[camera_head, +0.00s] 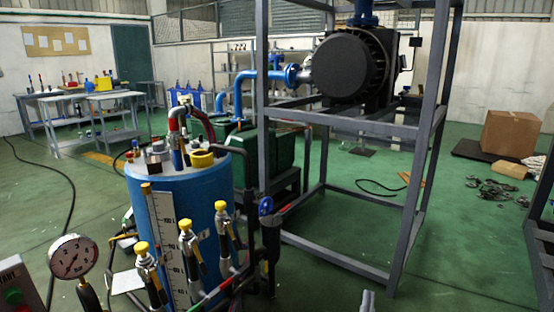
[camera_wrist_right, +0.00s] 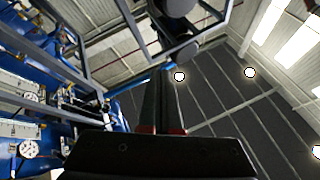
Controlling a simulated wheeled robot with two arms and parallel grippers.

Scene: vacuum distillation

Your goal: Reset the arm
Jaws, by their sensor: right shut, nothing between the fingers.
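My right gripper (camera_head: 367,301) shows only as small grey fingertips at the bottom edge of the head view, right of centre. In the right wrist view its two dark fingers (camera_wrist_right: 163,75) lie together, with red at their bases and nothing between them. They point up towards the ceiling and the steel frame. The rest of my right arm is outside the head view. My left gripper is not in view.
A blue tank (camera_head: 209,207) with yellow-capped valves (camera_head: 188,236) and a pressure gauge (camera_head: 73,257) stands front left. A grey steel frame (camera_head: 333,266) carries a black motor (camera_head: 345,66). A cardboard box (camera_head: 511,134) stands at the far right.

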